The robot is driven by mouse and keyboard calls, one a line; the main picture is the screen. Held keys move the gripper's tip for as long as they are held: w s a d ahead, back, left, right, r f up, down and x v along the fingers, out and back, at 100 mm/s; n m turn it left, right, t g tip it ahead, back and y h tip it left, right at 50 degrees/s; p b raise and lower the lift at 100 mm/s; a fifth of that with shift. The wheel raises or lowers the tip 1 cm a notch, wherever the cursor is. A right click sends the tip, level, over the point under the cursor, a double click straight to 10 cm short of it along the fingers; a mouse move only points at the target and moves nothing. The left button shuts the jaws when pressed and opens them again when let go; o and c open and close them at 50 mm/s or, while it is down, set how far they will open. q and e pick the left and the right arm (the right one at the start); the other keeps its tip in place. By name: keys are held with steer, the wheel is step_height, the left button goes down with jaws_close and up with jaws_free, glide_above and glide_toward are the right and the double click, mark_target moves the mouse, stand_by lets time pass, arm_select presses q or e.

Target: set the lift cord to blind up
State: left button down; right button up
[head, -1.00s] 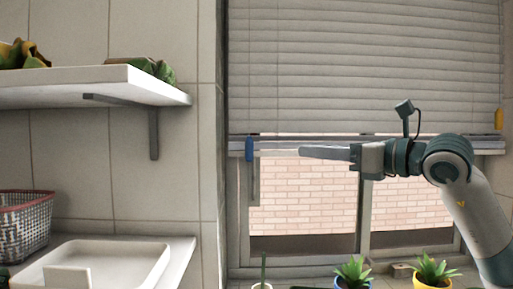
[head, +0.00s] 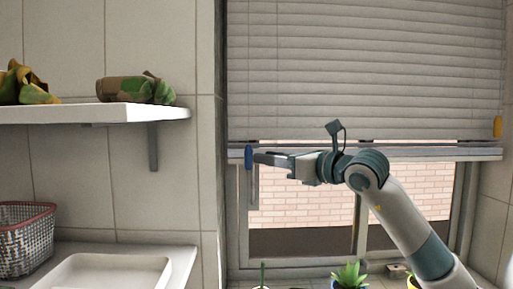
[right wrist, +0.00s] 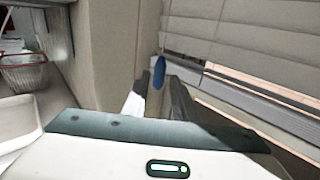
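The window blind (head: 365,70) hangs partway down, its bottom edge above the brick view. A blue cord handle (head: 248,158) hangs at the blind's lower left. A yellow-orange handle (head: 497,126) hangs at its lower right. My right gripper (head: 257,159) points left, its tips right by the blue handle. In the right wrist view the two fingers (right wrist: 158,100) stand apart, and the blue handle (right wrist: 159,72) lines up with the gap between them, near the tips. I cannot tell whether either finger touches it. My left gripper is not in view.
A white shelf (head: 100,113) with camouflage-patterned items juts out on the left. A basket (head: 25,240) and a white tray (head: 105,275) are on the counter below. A potted plant (head: 350,276) stands on the sill. The tiled wall corner is close left of the blue handle.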

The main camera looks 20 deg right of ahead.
mark_target(251, 154)
steer(key=p+x, duration=0.1)
steer(key=x, duration=0.2)
steer(key=shift+w+a+r, duration=0.1)
steer(key=shift+w+a, duration=0.1)
steer(key=shift+w, duration=0.15)
steer(key=shift+w+a+p, duration=0.2)
steer(key=shift+w+p, duration=0.15)
steer(key=shift+w, duration=0.1)
steer(key=shift+c, duration=0.3)
jaws_close()
